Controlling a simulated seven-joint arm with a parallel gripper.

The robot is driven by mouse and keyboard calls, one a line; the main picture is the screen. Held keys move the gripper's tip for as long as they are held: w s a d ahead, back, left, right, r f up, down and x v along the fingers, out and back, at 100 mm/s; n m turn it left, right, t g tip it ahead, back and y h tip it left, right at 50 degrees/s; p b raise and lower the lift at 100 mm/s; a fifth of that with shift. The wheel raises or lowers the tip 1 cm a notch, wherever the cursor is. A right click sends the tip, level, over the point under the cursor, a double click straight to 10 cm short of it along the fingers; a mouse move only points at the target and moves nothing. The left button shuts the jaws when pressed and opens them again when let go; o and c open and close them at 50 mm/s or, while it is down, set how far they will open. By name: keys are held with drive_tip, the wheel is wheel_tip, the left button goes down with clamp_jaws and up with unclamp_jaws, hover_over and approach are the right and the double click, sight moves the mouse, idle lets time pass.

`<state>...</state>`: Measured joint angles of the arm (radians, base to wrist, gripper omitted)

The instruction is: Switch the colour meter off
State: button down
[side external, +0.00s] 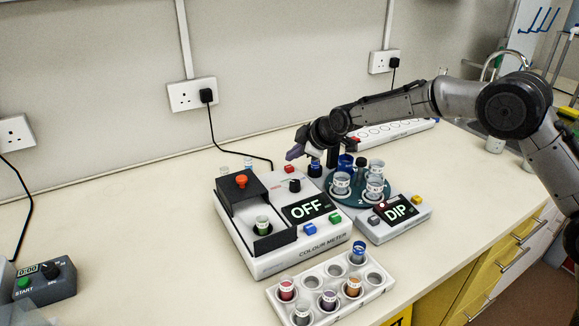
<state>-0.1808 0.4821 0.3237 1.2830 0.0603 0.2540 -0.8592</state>
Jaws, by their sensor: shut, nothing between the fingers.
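The colour meter (264,264) is a white box with a dark display (309,208) that reads OFF. On its top are a red button (289,169), a black knob (294,186), a blue button (310,229) and a green button (335,219). A black cover with an orange knob (241,181) stands at its left, behind an open well with a capped vial (262,225). My gripper (292,155) is shut and empty, above and behind the meter's back edge, close to the red button in the picture. I cannot tell its exact height or whether it touches anything.
A dipping unit (378,232) with a round teal carousel of cups stands right of the meter, its display reading DIP. A white vial rack (275,294) is in front. A grey START box (45,282) is at left. The bench between is clear.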

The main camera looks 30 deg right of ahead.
drive_tip(key=shift+r, duration=0.15)
drive_tip(key=shift+r, duration=2.9)
wheel_tip(320, 180, up, 8)
drive_tip(key=s+d+t, duration=0.1)
drive_tip(key=d, duration=0.1)
drive_tip(key=s+d+r+m, duration=0.1)
drive_tip(key=s+d+r, duration=0.1)
drive_tip(key=s+r, duration=0.35)
drive_tip(key=s+d+r+m+t+h, duration=0.1)
drive_tip(key=s+d+r, duration=0.15)
drive_tip(key=s, duration=0.55)
drive_tip(key=s+d+r+m, duration=0.1)
drive_tip(key=s+d+r, duration=0.2)
drive_tip(key=s, duration=0.3)
drive_tip(key=s+d+f+m+g, duration=0.1)
drive_tip(key=s+f+m, duration=0.1)
drive_tip(key=s, duration=0.5)
drive_tip(key=s+d+f+m, duration=0.1)
drive_tip(key=s+f, duration=0.1)
drive_tip(key=s, duration=0.5)
drive_tip(key=s+f+m+g+h, duration=0.1)
drive_tip(key=s+f+m+g, duration=0.3)
drive_tip(key=s+f, duration=0.9)
drive_tip(key=shift+s+d+f+m, duration=0.4)
drive_tip(key=shift+s+m, duration=0.25)
drive_tip(key=shift+m, duration=0.05)
